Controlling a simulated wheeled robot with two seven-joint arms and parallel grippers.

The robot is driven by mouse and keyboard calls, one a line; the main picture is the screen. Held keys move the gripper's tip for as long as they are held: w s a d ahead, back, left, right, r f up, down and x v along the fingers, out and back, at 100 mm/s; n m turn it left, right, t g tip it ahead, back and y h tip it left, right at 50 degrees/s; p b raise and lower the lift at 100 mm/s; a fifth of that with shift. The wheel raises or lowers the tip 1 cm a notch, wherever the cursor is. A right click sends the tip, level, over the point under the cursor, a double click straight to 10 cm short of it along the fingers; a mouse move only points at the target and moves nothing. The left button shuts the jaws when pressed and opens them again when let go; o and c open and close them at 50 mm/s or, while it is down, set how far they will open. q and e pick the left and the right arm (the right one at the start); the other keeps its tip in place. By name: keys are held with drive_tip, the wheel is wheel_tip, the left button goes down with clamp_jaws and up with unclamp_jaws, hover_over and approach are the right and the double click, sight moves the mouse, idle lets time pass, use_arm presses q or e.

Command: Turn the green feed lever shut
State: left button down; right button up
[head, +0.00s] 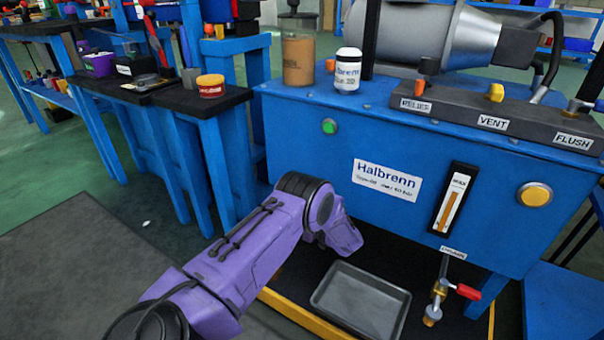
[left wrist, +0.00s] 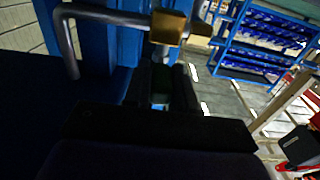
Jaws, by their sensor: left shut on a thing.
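The green feed lever (left wrist: 160,98) shows in the left wrist view as a small dark green piece between the dark fingers of my left gripper (left wrist: 160,84), which is shut on it. A brass valve body (left wrist: 168,27) with a bent grey pipe (left wrist: 70,45) sits just beyond the fingertips. Most of the lever is hidden by the fingers and shadow, so its exact angle cannot be told. In the head view my purple left arm reaches up to the blue tank's lower left side; its gripper and the lever are hidden there. My right gripper is in neither view.
The blue tank (head: 300,160) carries a brown cup (head: 298,60), a white bottle (head: 346,70) and a valve block (head: 490,118). A drain valve with a red handle (head: 468,291) hangs below, near a grey tray (head: 360,300). A blue bench with a dark top (head: 222,99) stands left.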

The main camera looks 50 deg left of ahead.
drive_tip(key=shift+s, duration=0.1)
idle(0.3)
use_arm(q)
drive_tip(key=c, duration=1)
unclamp_jaws()
drive_tip(key=shift+d, duration=0.1)
drive_tip(key=p+v, duration=0.2)
drive_tip(key=v, duration=0.8)
drive_tip(key=shift+w, duration=0.15)
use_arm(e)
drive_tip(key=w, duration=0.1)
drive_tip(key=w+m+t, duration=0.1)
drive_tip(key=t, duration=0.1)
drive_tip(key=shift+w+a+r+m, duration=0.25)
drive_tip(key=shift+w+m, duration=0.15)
use_arm(q)
drive_tip(key=shift+d, duration=0.1)
